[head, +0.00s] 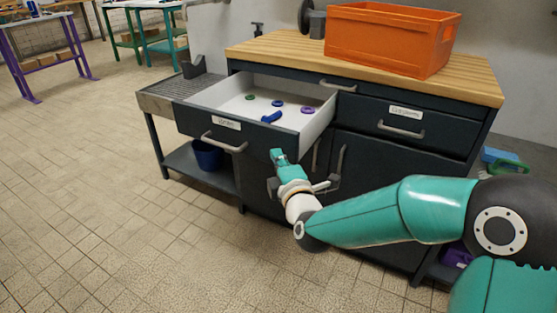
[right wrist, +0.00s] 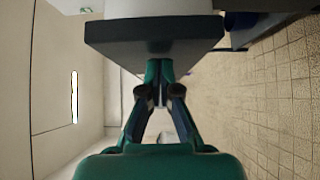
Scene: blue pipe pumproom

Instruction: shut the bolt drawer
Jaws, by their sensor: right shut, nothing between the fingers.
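The open bolt drawer (head: 262,138) sticks out from the upper left of the dark workbench. It has a dark front, a white label (head: 226,123), a pale bar handle (head: 224,144) and white inner walls. Several small blue, green and purple pieces lie inside. My right gripper (head: 278,157) is shut and empty at the lower right end of the drawer front. In the right wrist view its fingertips (right wrist: 159,72) are at the edge of the dark drawer front (right wrist: 155,38); I cannot tell whether they touch. My left gripper is out of view.
An orange crate (head: 380,40) stands on the wooden bench top (head: 285,55). A shut drawer (head: 395,123) and cupboard doors are to the right. A grey side table (head: 155,105) with a blue bucket (head: 207,155) below stands left. The tiled floor in front is clear.

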